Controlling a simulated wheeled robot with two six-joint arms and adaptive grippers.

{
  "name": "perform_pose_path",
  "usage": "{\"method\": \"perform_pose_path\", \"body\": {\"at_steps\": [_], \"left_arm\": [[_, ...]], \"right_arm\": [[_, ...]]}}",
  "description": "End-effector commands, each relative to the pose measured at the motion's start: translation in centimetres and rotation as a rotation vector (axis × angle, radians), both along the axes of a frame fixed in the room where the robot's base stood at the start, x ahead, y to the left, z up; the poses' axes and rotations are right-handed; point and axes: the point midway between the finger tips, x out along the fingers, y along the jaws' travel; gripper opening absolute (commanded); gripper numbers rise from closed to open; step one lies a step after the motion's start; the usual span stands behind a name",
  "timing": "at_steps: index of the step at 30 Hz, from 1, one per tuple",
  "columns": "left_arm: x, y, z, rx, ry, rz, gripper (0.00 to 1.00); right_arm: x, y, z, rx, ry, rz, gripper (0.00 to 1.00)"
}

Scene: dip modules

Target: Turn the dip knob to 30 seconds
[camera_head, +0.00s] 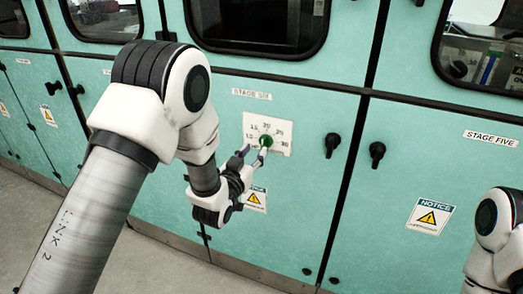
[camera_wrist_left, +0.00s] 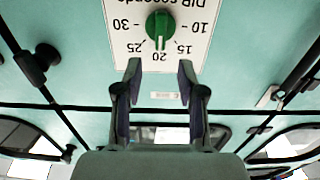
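The green dip knob (camera_head: 266,141) sits on a white dial plate (camera_head: 281,125) on the teal stage six panel. In the left wrist view, upside down, the knob (camera_wrist_left: 159,27) shows a white mark towards the 20 on the plate (camera_wrist_left: 128,36). The 30 is at picture left and the 10 at picture right. My left gripper (camera_head: 256,154) is in front of the plate. In its wrist view the gripper (camera_wrist_left: 160,77) has its two fingers apart, with nothing between them and the knob beyond their tips. My right gripper is not in view.
Two black latches (camera_head: 332,144) and (camera_head: 377,153) stick out of the panels to the right of the dial. A notice label (camera_head: 255,197) is below the dial, and a dark window (camera_head: 258,25) is above. Part of my right arm shows at the right edge.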

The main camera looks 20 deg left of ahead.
Motion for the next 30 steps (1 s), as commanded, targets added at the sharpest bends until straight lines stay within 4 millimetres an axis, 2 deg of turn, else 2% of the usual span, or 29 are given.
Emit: {"method": "perform_pose_path", "body": {"at_steps": [6, 9, 12, 18, 19, 21, 22, 30], "left_arm": [[4.2, -0.4, 0.2, 0.0, 0.001, 0.0, 0.4], [5.6, -0.5, 0.1, 0.0, 0.003, 0.0, 0.4], [6.2, -0.6, 0.0, 0.0, 0.004, 0.0, 0.4], [6.3, -0.6, 0.0, 0.0, 0.005, 0.0, 0.4], [6.3, -0.6, 0.0, 0.0, 0.005, 0.0, 0.33], [6.3, -0.6, 0.0, 0.0, 0.005, 0.0, 0.08], [6.3, -0.6, 0.0, 0.0, 0.005, 0.0, 0.0], [6.3, -0.6, 0.0, 0.002, 0.005, 0.0, 0.0]], "right_arm": [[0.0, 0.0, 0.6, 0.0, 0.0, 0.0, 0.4], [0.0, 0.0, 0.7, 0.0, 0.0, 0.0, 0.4], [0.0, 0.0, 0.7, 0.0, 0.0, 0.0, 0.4], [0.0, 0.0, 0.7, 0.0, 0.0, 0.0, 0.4], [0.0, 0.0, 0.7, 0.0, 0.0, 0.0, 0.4], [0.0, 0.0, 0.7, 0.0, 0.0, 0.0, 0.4], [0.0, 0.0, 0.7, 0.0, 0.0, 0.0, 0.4], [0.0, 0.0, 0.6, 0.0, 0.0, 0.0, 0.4]]}}
